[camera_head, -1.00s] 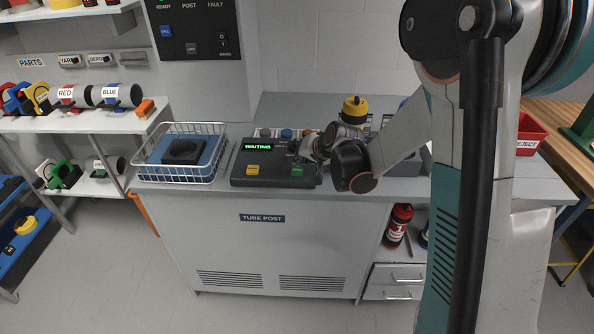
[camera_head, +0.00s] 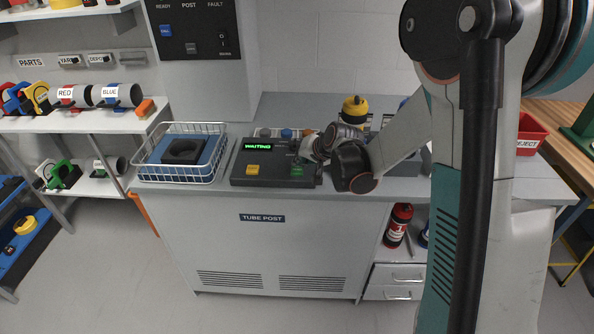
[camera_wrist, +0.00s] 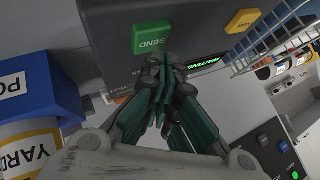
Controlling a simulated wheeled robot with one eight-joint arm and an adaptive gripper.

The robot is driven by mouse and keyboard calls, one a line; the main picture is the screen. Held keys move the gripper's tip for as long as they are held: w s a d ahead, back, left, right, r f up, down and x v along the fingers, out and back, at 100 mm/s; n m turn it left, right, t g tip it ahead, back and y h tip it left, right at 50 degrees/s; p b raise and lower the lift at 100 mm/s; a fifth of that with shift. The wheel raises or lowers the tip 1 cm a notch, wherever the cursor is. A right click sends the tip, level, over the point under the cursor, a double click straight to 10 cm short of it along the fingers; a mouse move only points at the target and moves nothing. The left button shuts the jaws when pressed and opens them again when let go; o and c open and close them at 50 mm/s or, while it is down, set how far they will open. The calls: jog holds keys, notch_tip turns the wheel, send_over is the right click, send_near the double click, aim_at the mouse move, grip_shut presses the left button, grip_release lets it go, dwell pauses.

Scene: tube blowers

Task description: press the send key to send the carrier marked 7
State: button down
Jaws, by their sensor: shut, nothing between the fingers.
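The green send key (camera_wrist: 151,38), lettered SEND, is on the dark control box (camera_head: 240,180). In the head view the key (camera_head: 297,171) sits at the box's right side, partly by my gripper. The box's display (camera_head: 257,146) reads WAITING in green; it shows in the wrist view (camera_wrist: 207,65) too. My gripper (camera_wrist: 160,68) is shut and empty, its fingertips just beside the lettered edge of the send key. In the head view my gripper (camera_head: 300,163) is over the box's right end. I cannot tell whether it touches. No carrier marked 7 can be made out.
A yellow key (camera_head: 259,170) is on the same box, left of the send key. A wire basket (camera_head: 180,178) stands to its left.

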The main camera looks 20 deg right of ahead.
aim_at(300, 169)
jog(key=shift+f, duration=0.35)
jog(key=shift+f+b, duration=0.4)
jog(key=shift+b, duration=0.15)
dwell(0.4)
jog(key=shift+r, duration=0.1)
jog(key=shift+r+p, duration=0.55)
jog(key=shift+r, duration=0.3)
jog(key=shift+r+p, duration=1.65)
jog(key=shift+r, duration=0.75)
